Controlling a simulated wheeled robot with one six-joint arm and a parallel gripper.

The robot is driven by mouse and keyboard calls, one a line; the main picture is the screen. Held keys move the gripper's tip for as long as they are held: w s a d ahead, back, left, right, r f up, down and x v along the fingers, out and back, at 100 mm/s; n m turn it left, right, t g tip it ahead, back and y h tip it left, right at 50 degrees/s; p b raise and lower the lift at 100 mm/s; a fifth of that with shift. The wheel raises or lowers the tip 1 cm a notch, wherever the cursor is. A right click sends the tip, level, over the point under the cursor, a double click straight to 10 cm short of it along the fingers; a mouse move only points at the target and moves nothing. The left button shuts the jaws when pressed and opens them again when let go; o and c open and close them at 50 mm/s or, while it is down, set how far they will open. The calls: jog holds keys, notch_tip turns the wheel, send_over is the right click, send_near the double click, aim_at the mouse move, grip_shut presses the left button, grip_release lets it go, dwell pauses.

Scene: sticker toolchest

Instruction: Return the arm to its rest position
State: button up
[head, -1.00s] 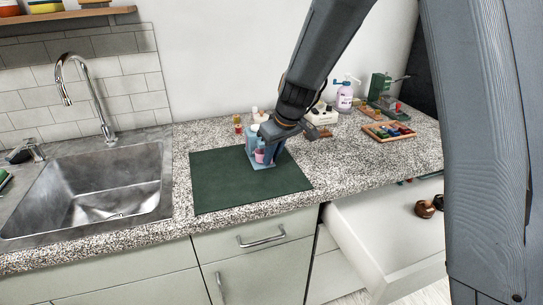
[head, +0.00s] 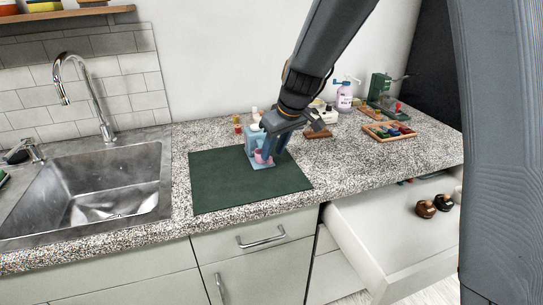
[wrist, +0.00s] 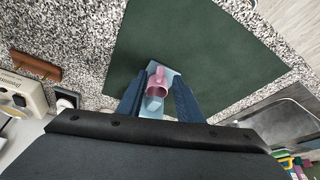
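My gripper (head: 272,143) points down over the counter, near the back right of the dark green mat (head: 226,180). In the wrist view its two dark blue fingers (wrist: 158,100) stand apart, with no object visibly clamped. In the wrist view the pink cup (wrist: 158,84) shows between the fingers. Whether a finger touches the stand cannot be told. My arm reaches down from the top of the head view.
The metal sink (head: 95,195) and faucet (head: 85,90) are at left. A pump bottle (head: 344,97), green machine (head: 380,88) and wooden tray (head: 372,132) stand at back right. An open white drawer (head: 385,225) juts out below the counter. Small bottles stand behind the mat.

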jog(key=s+d+m, duration=0.1)
jog(key=s+d, duration=0.1)
jog(key=s, duration=0.1)
jog(key=s+d+m+h, duration=0.1)
jog(key=s+d, duration=0.2)
jog(key=s, duration=0.1)
jog(key=s+d+m+g, duration=0.1)
jog(key=s+d, duration=0.2)
jog(key=s, duration=0.1)
jog(key=shift+d+b, duration=0.15)
jog(key=shift+b, duration=0.15)
jog(key=s+d+f+m+g+h, duration=0.1)
jog(key=s+d+f+m, duration=0.1)
jog(key=s, duration=0.5)
jog(key=s+d+f+m+g, duration=0.1)
jog(key=s+d+f+m, duration=0.1)
jog(key=s+d, duration=0.3)
jog(key=s+f, duration=0.1)
jog(key=s, duration=0.1)
jog(key=shift+s+h, duration=0.4)
jog(key=shift+s+d, duration=0.1)
jog(key=shift+d, duration=0.1)
